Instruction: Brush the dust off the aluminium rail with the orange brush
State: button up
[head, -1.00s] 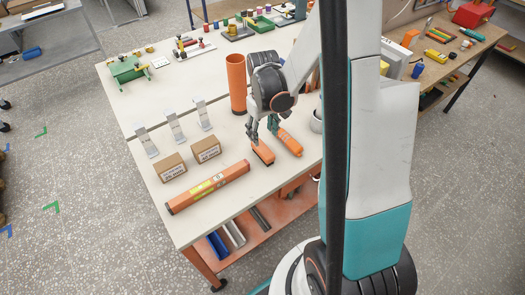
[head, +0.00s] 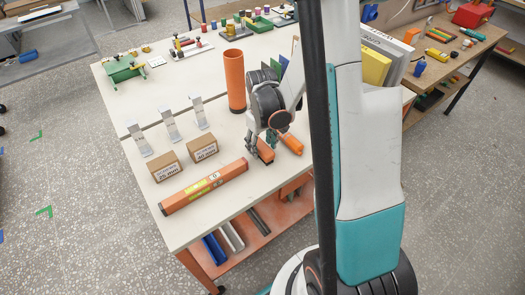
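An orange block-like thing (head: 265,154), perhaps the orange brush, lies near the front edge of the pale workbench (head: 210,215). My gripper (head: 260,146) points down at it, with dark fingers at its top and side. The fingers partly hide it, and I cannot tell whether they grip it. A second orange thing (head: 292,144) lies just to the right, partly behind my gripper. I cannot identify the aluminium rail for sure. A pale bar (head: 231,236) and a dark grey bar (head: 259,221) lie on the orange shelf under the bench. Dust is too small to see.
Three pale metal brackets (head: 169,125) stand farther left. My arm hides the bench's right part.

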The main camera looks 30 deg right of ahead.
aim_at(262, 146)
jog(key=c, duration=1.1)
jog(key=shift+r+p, duration=2.15)
jog(key=shift+r, duration=1.35)
